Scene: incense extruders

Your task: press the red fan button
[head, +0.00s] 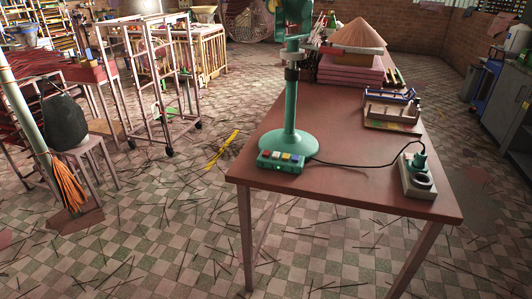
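A small green control box (280,161) lies on the near left part of the brown table (362,185), at the foot of a green fan stand. The red button (266,153) is the leftmost in a row of coloured buttons on the box's top; it is small in the picture. The fan stand (289,110) has a round green base and an upright pole; its head is cut off by the top edge of the picture. Neither of my grippers shows in the head view.
A power strip (417,178) with a green plug stands at the table's right, joined to the box by a black cable (370,165). Wooden trays (391,107), pink stacks (350,72) and a conical hat (357,37) stand further back. The near table edge is clear. Thin sticks litter the floor.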

